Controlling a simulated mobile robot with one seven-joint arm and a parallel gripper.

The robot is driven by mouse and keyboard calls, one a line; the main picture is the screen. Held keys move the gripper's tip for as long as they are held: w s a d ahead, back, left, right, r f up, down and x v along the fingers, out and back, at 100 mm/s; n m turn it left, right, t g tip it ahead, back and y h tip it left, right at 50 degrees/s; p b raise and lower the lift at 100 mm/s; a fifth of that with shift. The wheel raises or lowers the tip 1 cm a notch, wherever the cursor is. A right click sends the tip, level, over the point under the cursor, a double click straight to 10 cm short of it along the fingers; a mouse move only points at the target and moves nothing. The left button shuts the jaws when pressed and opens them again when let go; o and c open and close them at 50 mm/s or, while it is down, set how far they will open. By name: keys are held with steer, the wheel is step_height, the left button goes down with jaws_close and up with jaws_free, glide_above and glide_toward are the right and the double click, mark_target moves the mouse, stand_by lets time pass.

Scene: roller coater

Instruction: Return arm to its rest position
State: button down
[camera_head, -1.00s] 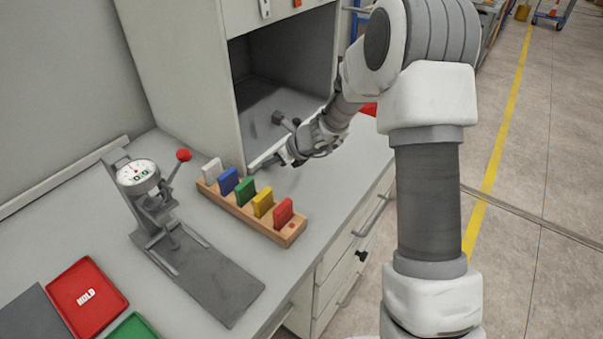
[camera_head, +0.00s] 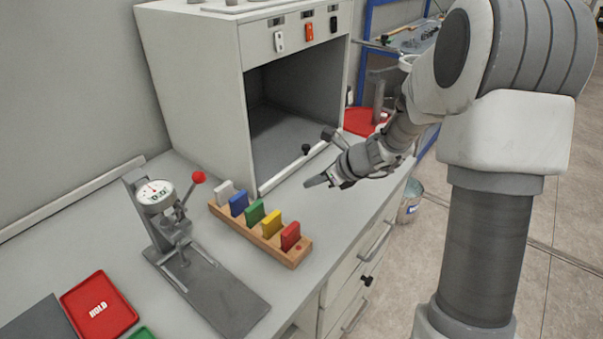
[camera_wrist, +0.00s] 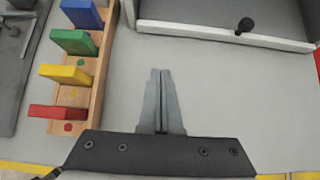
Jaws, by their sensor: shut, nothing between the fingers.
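My gripper (camera_head: 318,181) is shut and empty. In the head view it hangs above the bench top, to the right of the wooden rack and in front of the open cabinet. In the wrist view its two fingers (camera_wrist: 160,75) lie together over bare grey bench surface. My arm reaches in from the right of the head view, bent at the elbow, with the forearm sloping down to the left.
A wooden rack (camera_head: 258,240) holds several coloured blocks. A dial gauge stand (camera_head: 157,194) with a red-knobbed lever is left of it. The grey cabinet (camera_head: 190,90) stands behind. A red HOLD tray (camera_head: 99,325) lies front left. A bucket (camera_head: 410,203) stands beside the bench.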

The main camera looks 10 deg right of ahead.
steer(key=s+a+r+n+g+h, duration=0.1)
steer(key=s+a+r+n+g, duration=0.15)
steer(key=s+r+n, duration=1.05)
steer(key=s+d+r+n+t+h, duration=0.1)
steer(key=s+d+n+h, duration=0.1)
steer(key=s+n, duration=0.5)
steer(key=s+d+r+n+h, duration=0.2)
steer(key=s+d+n+h, duration=0.1)
steer(key=s+n, duration=0.4)
steer(key=shift+s+d+t+p, duration=0.35)
steer(key=shift+s+d, duration=0.25)
steer(key=shift+s, duration=0.6)
steer(key=shift+r, duration=0.1)
